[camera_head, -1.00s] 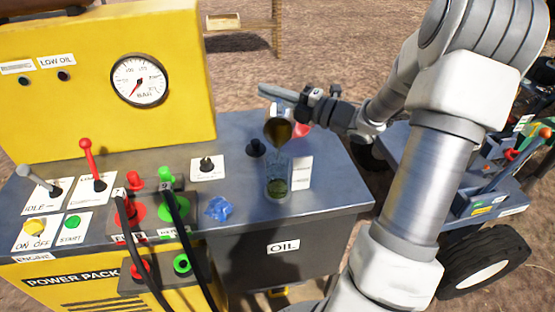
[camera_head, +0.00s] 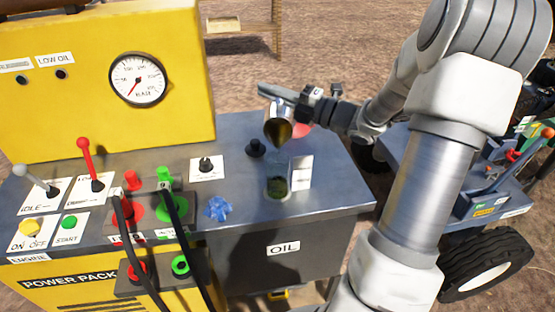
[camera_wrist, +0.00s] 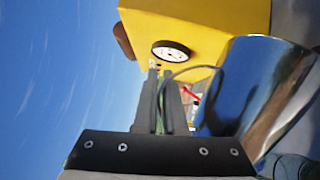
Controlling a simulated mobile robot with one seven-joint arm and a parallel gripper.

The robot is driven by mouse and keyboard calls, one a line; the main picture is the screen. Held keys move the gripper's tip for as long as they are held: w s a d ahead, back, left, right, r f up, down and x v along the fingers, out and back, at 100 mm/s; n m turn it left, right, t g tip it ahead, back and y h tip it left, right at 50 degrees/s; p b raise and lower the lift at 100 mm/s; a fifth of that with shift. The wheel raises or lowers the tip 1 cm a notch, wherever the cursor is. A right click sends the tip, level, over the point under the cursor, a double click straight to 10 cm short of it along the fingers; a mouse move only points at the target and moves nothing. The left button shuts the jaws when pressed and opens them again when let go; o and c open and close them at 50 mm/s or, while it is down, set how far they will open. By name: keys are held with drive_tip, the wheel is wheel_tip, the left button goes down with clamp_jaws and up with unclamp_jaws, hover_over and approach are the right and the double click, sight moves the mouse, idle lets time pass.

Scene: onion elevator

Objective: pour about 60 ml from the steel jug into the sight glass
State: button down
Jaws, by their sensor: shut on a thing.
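The steel jug (camera_head: 273,109) is tipped in the head view, its mouth towards the camera and dark oil inside. It hangs just above and behind the sight glass (camera_head: 277,166), a clear upright cylinder on the grey bench with dark green-brown liquid in its lower part. I cannot make out a stream between them. My gripper (camera_head: 283,95) is shut on the jug, above the bench. In the wrist view the jug's shiny wall (camera_wrist: 255,85) fills the right side, beside the dark fingers (camera_wrist: 165,105). The jug's grip point is not clear there.
A white card (camera_head: 301,172) stands right beside the sight glass. A crumpled blue rag (camera_head: 217,208) lies to the left, with a black knob (camera_head: 256,148) behind. Red and green hose couplings and levers crowd the left. The bench's right end (camera_head: 340,190) is clear.

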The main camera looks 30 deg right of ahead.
sight(272, 104)
drive_tip(key=shift+s+a+f+n+b, duration=0.15)
drive_tip(key=shift+s+n+b, duration=0.2)
drive_tip(key=shift+b, duration=0.55)
drive_tip(key=shift+s+a+n+b, duration=0.15)
drive_tip(key=shift+n+b, duration=0.1)
drive_tip(key=shift+b, duration=0.25)
drive_tip(key=p, duration=0.1)
drive_tip(key=r+p, duration=0.1)
drive_tip(key=p, duration=0.1)
drive_tip(key=shift+w+d+r+m, duration=0.2)
drive_tip(key=shift+w+d+m, duration=0.05)
drive_tip(key=shift+w+m, duration=0.15)
drive_tip(key=p, duration=0.2)
drive_tip(key=w+m+p, duration=0.1)
drive_tip(key=p, duration=0.1)
drive_tip(key=shift+d+r, duration=0.15)
drive_tip(key=shift+d, duration=0.2)
drive_tip(key=shift+w+d+f+m+g+h, duration=0.2)
drive_tip(key=shift+w+f+m, duration=0.2)
drive_tip(key=shift+f+m, duration=0.15)
drive_tip(key=shift+w+d+f+m+g+h, duration=0.2)
drive_tip(key=shift+w+f+m, duration=0.2)
drive_tip(key=shift+f, duration=0.25)
drive_tip(key=shift+s, duration=0.1)
drive_tip(key=shift+w+d+f+m+g+h+p, duration=0.4)
drive_tip(key=shift+w+f+m+p, duration=0.35)
drive_tip(key=shift+m+p, duration=0.5)
drive_tip(key=shift+d, duration=0.1)
